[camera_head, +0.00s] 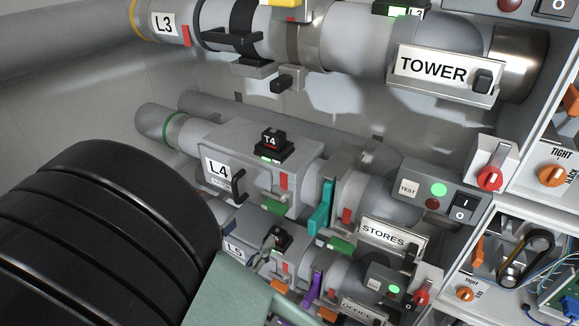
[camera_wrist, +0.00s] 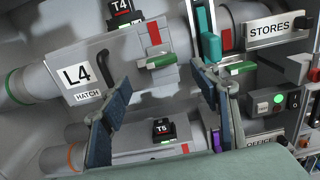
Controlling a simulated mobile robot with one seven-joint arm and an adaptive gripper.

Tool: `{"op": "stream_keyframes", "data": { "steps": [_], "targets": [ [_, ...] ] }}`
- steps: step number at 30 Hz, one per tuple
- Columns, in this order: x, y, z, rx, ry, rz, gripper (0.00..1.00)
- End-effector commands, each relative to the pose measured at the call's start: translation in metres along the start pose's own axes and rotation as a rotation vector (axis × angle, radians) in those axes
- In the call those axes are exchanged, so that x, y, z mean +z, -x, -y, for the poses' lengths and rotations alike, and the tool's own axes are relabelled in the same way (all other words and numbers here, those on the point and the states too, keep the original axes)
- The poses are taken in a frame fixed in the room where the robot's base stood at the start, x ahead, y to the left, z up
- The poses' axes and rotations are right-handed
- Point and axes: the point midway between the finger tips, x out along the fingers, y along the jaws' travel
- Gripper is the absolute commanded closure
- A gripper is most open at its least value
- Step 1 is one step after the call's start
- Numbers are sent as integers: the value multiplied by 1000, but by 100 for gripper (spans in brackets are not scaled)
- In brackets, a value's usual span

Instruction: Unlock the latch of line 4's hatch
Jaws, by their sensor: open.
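Line 4's grey housing (camera_head: 255,165) carries the L4 label, a black handle (camera_head: 238,186) and a red mark. In the wrist view, the HATCH label (camera_wrist: 87,97) sits below L4, and the black handle (camera_wrist: 106,65) is right of it.
A second green lever (camera_wrist: 240,68) and a teal handle (camera_head: 321,207) stand to the right, near the STORES sign (camera_head: 384,234). Line 5's housing (camera_wrist: 150,146) with its T5 unit lies below. The switch box (camera_head: 438,195) is farther right.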

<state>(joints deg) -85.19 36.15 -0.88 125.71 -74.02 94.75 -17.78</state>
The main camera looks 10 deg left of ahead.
Motion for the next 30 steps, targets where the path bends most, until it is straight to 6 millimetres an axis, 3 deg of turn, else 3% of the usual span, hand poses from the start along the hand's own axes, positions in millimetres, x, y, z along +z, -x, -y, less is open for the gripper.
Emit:
{"op": "stream_keyframes", "data": {
  "steps": [6, 12, 25, 30],
  "targets": [
    [1, -45, 2, -8, -2, 0, 44],
    [0, -74, 2, -6, -3, -2, 44],
    [0, -85, 2, -5, -3, -2, 44],
    [0, -85, 2, -5, -4, -2, 61]
  ]
}}
